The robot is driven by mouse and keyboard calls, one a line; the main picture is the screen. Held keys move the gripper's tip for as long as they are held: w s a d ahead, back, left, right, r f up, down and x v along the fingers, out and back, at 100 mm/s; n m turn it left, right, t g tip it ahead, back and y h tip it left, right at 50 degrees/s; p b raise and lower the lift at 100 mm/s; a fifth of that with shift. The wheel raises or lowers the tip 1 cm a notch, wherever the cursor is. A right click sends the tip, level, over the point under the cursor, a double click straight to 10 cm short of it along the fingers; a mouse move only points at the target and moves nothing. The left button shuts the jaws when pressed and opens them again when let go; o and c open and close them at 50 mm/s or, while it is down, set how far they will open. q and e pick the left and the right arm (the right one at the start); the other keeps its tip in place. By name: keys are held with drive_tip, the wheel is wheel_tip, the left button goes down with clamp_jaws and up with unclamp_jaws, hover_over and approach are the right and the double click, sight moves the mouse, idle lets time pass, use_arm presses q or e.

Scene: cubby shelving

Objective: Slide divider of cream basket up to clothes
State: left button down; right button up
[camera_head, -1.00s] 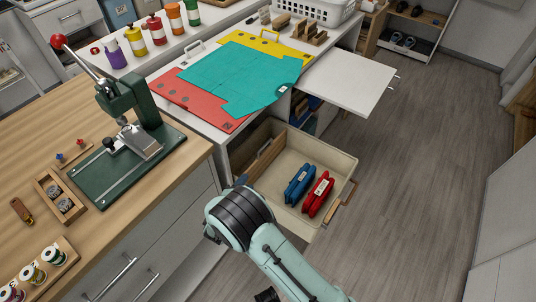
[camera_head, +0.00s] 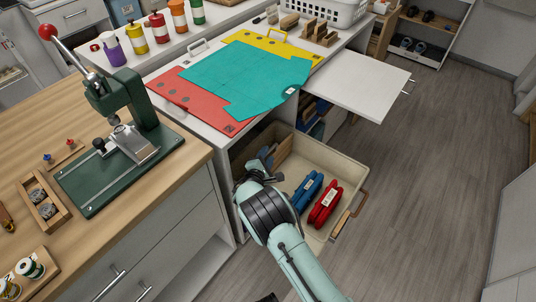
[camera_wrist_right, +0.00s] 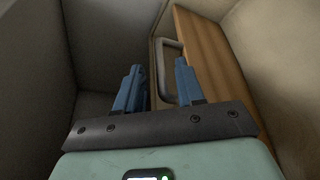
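The cream basket (camera_head: 335,158) is pulled out of the shelf. Its wooden divider (camera_head: 284,149) stands near the back end, toward the shelf. The divider also shows in the right wrist view (camera_wrist_right: 207,65), with a grey bow handle (camera_wrist_right: 165,58) on its face. The clothes, a blue folded bundle (camera_head: 306,190) and a red one (camera_head: 325,204), stand nearer the front, apart from the divider. My right gripper (camera_head: 267,154) is inside the basket at the divider. In the wrist view it is open (camera_wrist_right: 158,72), with the handle between its blue fingers. My left gripper is not seen.
A white board (camera_head: 355,85) juts out beyond the basket. Teal, yellow and red sheets lie on the white top (camera_head: 225,140). A wooden bench with a green press (camera_head: 125,155) stands at left. Grey floor (camera_head: 440,190) is clear at right.

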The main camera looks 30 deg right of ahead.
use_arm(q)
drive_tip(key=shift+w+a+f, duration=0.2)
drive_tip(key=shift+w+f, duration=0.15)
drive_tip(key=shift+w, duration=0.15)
use_arm(e)
drive_tip(key=shift+x, duration=1.3)
clamp_jaws()
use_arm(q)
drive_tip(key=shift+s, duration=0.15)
use_arm(e)
drive_tip(key=shift+s, duration=0.2)
